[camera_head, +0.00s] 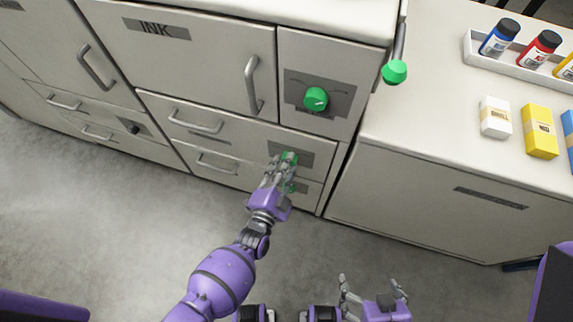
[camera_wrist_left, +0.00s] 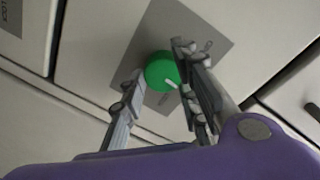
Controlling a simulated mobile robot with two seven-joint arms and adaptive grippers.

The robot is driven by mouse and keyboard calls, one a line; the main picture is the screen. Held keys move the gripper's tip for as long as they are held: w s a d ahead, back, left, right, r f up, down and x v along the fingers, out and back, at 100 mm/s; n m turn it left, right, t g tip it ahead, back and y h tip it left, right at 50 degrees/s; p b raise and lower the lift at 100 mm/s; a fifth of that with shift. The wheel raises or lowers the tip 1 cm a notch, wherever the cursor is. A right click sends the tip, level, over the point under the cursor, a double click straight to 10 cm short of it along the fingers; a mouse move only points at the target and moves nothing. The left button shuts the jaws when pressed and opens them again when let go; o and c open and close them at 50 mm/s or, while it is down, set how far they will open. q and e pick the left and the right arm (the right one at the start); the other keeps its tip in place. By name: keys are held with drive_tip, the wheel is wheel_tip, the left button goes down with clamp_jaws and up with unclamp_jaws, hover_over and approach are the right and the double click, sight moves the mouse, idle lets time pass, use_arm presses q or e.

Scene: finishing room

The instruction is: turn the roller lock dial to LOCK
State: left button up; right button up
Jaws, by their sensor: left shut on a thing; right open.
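A round green dial (camera_head: 288,157) sits on a dark grey plate low on the cabinet front. My left gripper (camera_head: 283,165) has its fingers around it. In the left wrist view the dial (camera_wrist_left: 161,71) is between the two fingers of the left gripper (camera_wrist_left: 160,85), and its white mark points to the lower right. Small lettering on the plate (camera_wrist_left: 150,30) is too blurred to read, so I cannot tell if the mark is at LOCK. My right gripper (camera_head: 374,288) is open and empty above the floor, away from the cabinet.
A larger green dial (camera_head: 316,99) is on the panel above. A lever with a green knob (camera_head: 395,72) stands at the cabinet's right corner. Drawer handles (camera_head: 196,124) stick out left of my left gripper. Bottles (camera_head: 500,38) and boxes (camera_head: 540,131) stand on the right counter. The floor is clear.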

use_arm(q)
drive_tip(key=shift+s+f+m+y+b, duration=0.1)
drive_tip(key=shift+f+m+y+b, duration=0.1)
drive_tip(key=shift+m, duration=1.3)
drive_tip(key=shift+s+f+m+y+b, duration=0.1)
drive_tip(key=shift+f+m+y, duration=0.1)
drive_tip(key=shift+m, duration=1.3)
drive_tip(key=shift+s+f+m+y+b, duration=0.1)
drive_tip(key=shift+m+y+b, duration=0.1)
drive_tip(key=shift+m, duration=1.3)
use_arm(e)
drive_tip(key=shift+w+f, duration=0.2)
drive_tip(key=shift+w, duration=0.05)
use_arm(q)
drive_tip(key=shift+a, duration=0.1)
use_arm(e)
drive_tip(key=shift+s, duration=0.35)
use_arm(q)
drive_tip(key=o, duration=1)
drive_tip(key=shift+w, duration=0.15)
drive_tip(key=shift+r, duration=0.15)
use_arm(e)
drive_tip(key=shift+w, duration=0.2)
use_arm(q)
drive_tip(key=shift+w+r, duration=0.1)
use_arm(e)
drive_tip(key=shift+w, duration=0.15)
use_arm(q)
drive_tip(key=v, duration=1.2)
